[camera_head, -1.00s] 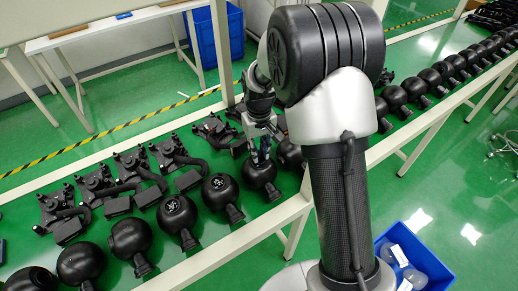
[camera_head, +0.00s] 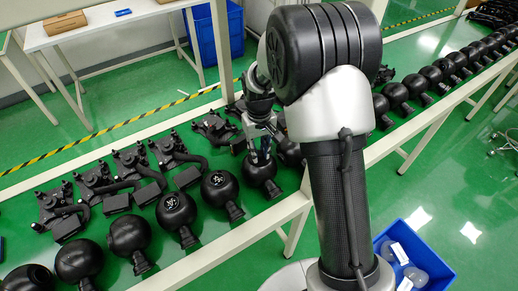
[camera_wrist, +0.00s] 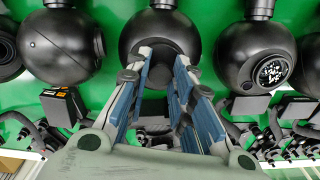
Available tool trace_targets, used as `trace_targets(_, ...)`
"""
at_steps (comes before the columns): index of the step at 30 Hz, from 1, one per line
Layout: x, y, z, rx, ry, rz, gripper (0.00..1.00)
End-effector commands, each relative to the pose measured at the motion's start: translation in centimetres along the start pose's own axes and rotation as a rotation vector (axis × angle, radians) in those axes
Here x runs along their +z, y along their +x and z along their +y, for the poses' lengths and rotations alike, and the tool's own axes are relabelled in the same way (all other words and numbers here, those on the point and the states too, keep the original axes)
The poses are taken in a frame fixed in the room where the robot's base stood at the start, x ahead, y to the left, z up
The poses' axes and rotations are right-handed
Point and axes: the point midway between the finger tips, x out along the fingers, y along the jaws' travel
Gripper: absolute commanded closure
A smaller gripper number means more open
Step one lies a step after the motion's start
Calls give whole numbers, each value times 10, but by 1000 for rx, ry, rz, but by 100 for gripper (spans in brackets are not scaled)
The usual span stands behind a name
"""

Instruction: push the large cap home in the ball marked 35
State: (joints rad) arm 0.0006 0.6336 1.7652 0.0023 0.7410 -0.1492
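A black ball (camera_head: 259,173) with a short neck lies on the green bench under my gripper (camera_head: 261,157). I take it as the ball in question, but no number can be read. In the wrist view the same ball (camera_wrist: 136,28) is at top centre, neck pointing up. My gripper (camera_wrist: 166,56) has its blue-grey fingers apart, with the tips at or just over a dark round area on the ball. That area may be the cap or an opening; I cannot tell. I see nothing held between the fingers, and contact is unclear.
Neighbouring balls stand close: one plain (camera_wrist: 58,46) at left, one with a white-patterned round face (camera_wrist: 252,58) at right. Black bracket parts (camera_head: 174,153) line the bench behind. A blue bin (camera_head: 428,268) stands on the floor at lower right.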

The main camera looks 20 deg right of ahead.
Motion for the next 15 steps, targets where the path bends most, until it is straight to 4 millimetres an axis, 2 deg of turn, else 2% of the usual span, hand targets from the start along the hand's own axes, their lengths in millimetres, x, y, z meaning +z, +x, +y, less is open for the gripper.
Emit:
trace_targets(8,0,-1,0,0,0,1,58)
trace_targets(15,0,-1,0,0,0,1,58)
